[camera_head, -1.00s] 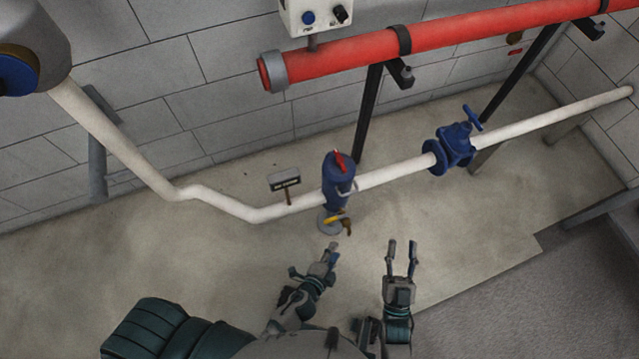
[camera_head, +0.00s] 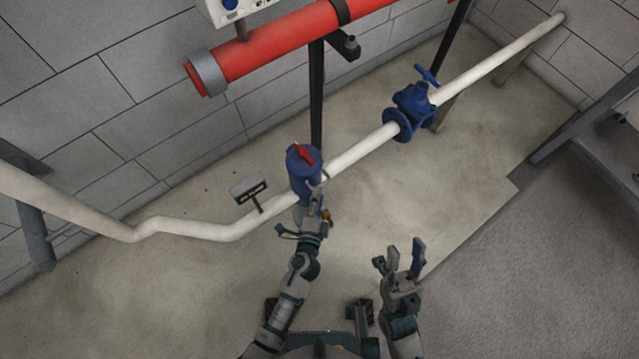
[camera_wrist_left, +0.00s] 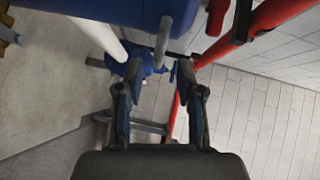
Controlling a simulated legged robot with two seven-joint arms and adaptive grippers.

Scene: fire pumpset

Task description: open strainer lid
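The strainer (camera_head: 302,185) is a blue upright cylinder on the white pipe, with a red handle (camera_head: 303,154) on its lid. A curved grey handle (camera_head: 322,181) stands out from its right side. My left gripper (camera_head: 316,208) is just in front of the strainer's lower body and partly covers it. In the left wrist view the fingers (camera_wrist_left: 160,75) are open, with the strainer (camera_wrist_left: 125,12) above them and its grey handle (camera_wrist_left: 162,42) just beyond the gap. I cannot tell whether they touch. My right gripper (camera_head: 406,252) is open and empty over the floor.
The white pipe (camera_head: 360,153) runs right to a blue valve (camera_head: 410,110) with a handwheel. A red pipe (camera_head: 280,42) on black posts crosses behind, with a control box above. A small sign (camera_head: 250,190) stands left of the strainer. Floor (camera_head: 450,190) to the right is clear.

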